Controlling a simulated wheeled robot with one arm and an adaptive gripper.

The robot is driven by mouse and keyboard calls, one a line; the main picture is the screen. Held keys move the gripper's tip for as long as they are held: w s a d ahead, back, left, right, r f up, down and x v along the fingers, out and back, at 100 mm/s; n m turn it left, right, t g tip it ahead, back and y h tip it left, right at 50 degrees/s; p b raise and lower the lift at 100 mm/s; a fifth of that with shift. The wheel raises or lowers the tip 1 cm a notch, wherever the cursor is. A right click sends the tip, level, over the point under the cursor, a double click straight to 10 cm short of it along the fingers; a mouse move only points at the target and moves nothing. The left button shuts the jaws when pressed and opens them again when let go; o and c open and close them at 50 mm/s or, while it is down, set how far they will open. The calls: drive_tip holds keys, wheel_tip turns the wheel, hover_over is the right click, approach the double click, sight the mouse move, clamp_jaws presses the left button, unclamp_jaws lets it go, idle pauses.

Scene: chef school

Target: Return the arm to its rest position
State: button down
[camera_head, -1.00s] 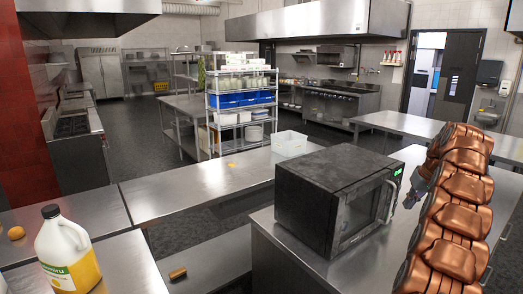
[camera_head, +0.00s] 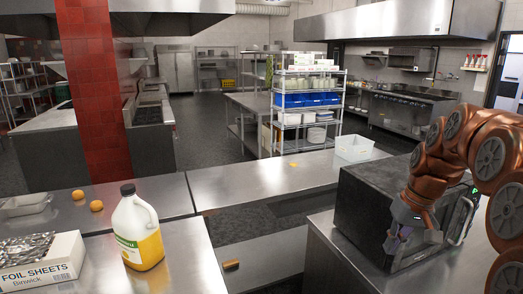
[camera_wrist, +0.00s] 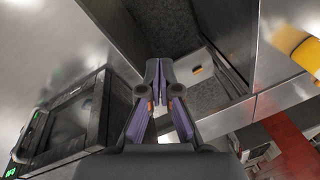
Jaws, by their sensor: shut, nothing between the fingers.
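My copper-coloured arm (camera_head: 452,150) bends in from the right edge of the head view. My gripper (camera_head: 392,242) hangs low in front of the black microwave (camera_head: 362,205) and hides part of it. In the wrist view my gripper (camera_wrist: 160,68) points away with its purple-padded fingers together and nothing between them. The microwave (camera_wrist: 72,118) shows at the left there, apart from the fingers. I cannot tell the exact gap between my gripper and the microwave in the head view.
A jug (camera_head: 138,232) of yellow liquid and a foil-sheets box (camera_head: 42,265) stand on the left counter. A brown block (camera_head: 231,264) lies on a lower surface. A clear bin (camera_head: 354,147) stands behind the microwave. The middle counter (camera_head: 240,182) is mostly bare.

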drive_tip(key=s+a+f+g, duration=0.1)
drive_tip(key=s+a+f, duration=0.1)
drive_tip(key=s+a, duration=0.4)
drive_tip(key=s+a+f+g, duration=0.15)
drive_tip(key=s+a, duration=0.25)
drive_tip(key=s, duration=0.5)
drive_tip(key=s+a+f+h, duration=0.1)
drive_tip(key=s+f, duration=0.2)
drive_tip(key=s, duration=0.4)
drive_tip(key=s+a+f+h, duration=0.1)
drive_tip(key=s+f, duration=0.2)
drive_tip(key=s, duration=0.5)
drive_tip(key=shift+s+f+n, duration=0.25)
drive_tip(key=shift+f+n, duration=0.05)
drive_tip(key=shift+f, duration=0.05)
drive_tip(key=shift+g, duration=0.25)
